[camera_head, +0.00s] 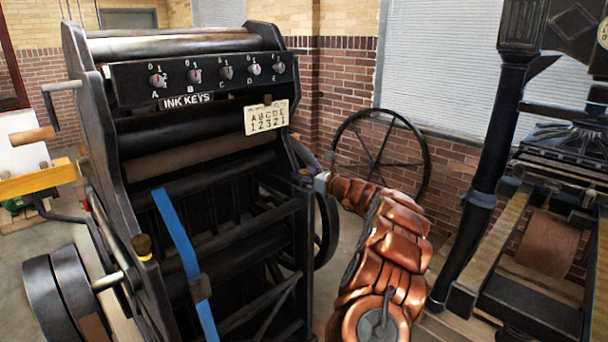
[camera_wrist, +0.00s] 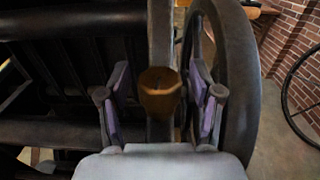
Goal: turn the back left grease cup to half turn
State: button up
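A brass grease cup (camera_wrist: 160,92) is centred in the wrist view, on top of a grey frame rail. My gripper (camera_wrist: 162,100) is open, with one purple-padded finger on each side of the cup. Gaps show between the cup and both fingers. In the head view my gripper (camera_head: 318,182) is at the right side frame of the black press, close by a small dark brass cup (camera_head: 306,174). Another brass cup (camera_head: 143,247) stands upright on the press's left side frame, away from my gripper. Any turn mark on the cups is too small to read.
The black press (camera_head: 115,175) carries a row of ink keys (camera_head: 195,76), a letter card (camera_head: 267,117) and a blue strap (camera_head: 180,240). A spoked wheel (camera_head: 425,165) stands behind my arm. A second press (camera_head: 485,180) stands at the right.

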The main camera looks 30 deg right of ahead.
jog(key=shift+s, duration=0.1)
jog(key=v, duration=1.2)
dwell(0.4)
